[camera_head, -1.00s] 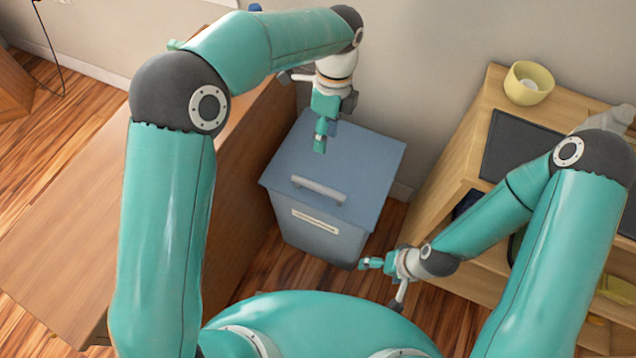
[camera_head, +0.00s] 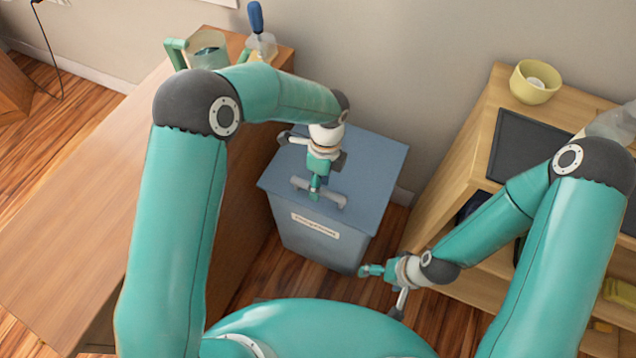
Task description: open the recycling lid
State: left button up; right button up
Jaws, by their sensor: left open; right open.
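The recycling bin (camera_head: 300,238) is a blue-grey box with a white label on its front, standing on the floor. Its flat lid (camera_head: 368,170) is shut and has a grey bar handle (camera_head: 334,197) near the front edge. My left gripper (camera_head: 315,193) is open, pointing down right at the handle and covering its middle part. I cannot tell whether the fingers touch the bar. My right gripper (camera_head: 366,271) is open and empty, low in front of the bin's right side, apart from it.
A wooden desk (camera_head: 90,200) stands close on the bin's left, with a green mug (camera_head: 204,50) and a blue-handled tool (camera_head: 256,18) at its back. A wooden shelf (camera_head: 440,170) on the right carries a yellow bowl (camera_head: 535,81) and a dark tray (camera_head: 520,140).

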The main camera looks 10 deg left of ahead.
pick_arm(q)
grip_shut()
jog(key=shift+w, duration=0.1)
dwell(0.3)
